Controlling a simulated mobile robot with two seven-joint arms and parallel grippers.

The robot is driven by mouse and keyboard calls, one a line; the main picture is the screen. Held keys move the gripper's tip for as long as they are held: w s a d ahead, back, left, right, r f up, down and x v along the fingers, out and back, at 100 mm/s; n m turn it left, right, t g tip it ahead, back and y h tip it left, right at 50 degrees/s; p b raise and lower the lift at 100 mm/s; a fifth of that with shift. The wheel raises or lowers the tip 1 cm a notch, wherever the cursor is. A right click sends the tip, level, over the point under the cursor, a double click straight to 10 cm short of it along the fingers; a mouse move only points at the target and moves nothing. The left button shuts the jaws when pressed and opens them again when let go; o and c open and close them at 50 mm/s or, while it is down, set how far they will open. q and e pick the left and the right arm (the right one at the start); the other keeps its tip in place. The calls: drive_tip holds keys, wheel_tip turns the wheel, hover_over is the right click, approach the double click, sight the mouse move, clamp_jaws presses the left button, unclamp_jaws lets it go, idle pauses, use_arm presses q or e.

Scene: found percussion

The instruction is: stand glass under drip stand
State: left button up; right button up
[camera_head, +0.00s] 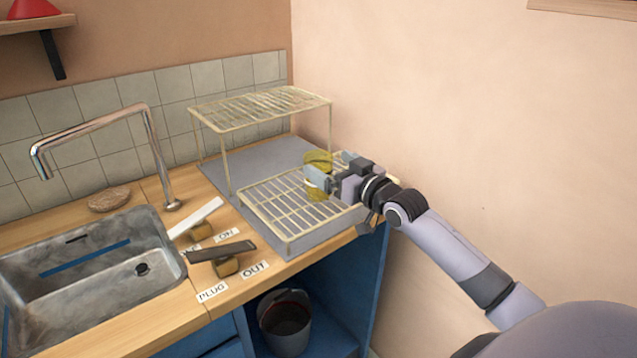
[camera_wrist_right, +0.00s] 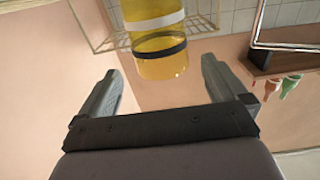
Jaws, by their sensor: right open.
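A yellow see-through glass (camera_head: 318,159) is at the right end of the wire drip rack, partly hidden by my right gripper (camera_head: 320,178). The glass (camera_wrist_right: 160,66) also shows in the right wrist view, with a white band and a dark band around it. My right gripper (camera_wrist_right: 160,68) is open, and the glass lies ahead between the lines of its fingers. I cannot tell whether either finger touches it. The stand has a raised wire shelf (camera_head: 262,108) on thin legs and a lower wire rack (camera_head: 285,205). My left gripper is in neither view.
A metal sink (camera_head: 95,262) with a chrome tap (camera_head: 157,155) is at the left. Two levers, one white (camera_head: 197,217) and one dark (camera_head: 222,251), stand between sink and rack. A bucket (camera_head: 285,322) sits below the counter. The wall is close behind the rack.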

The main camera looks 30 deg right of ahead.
sight(310, 152)
drive_tip(key=shift+w+a+r+p, duration=0.1)
drive_tip(key=shift+w+a+p, duration=0.15)
drive_tip(key=shift+w, duration=1.4)
drive_tip(key=shift+w+a+p, duration=0.1)
drive_tip(key=shift+w+a, duration=0.1)
drive_tip(key=shift+w, duration=1.4)
drive_tip(key=c, duration=1.7)
drive_tip(key=shift+r, duration=0.15)
wheel_tip(310, 152, up, 20)
drive_tip(key=shift+f, duration=0.1)
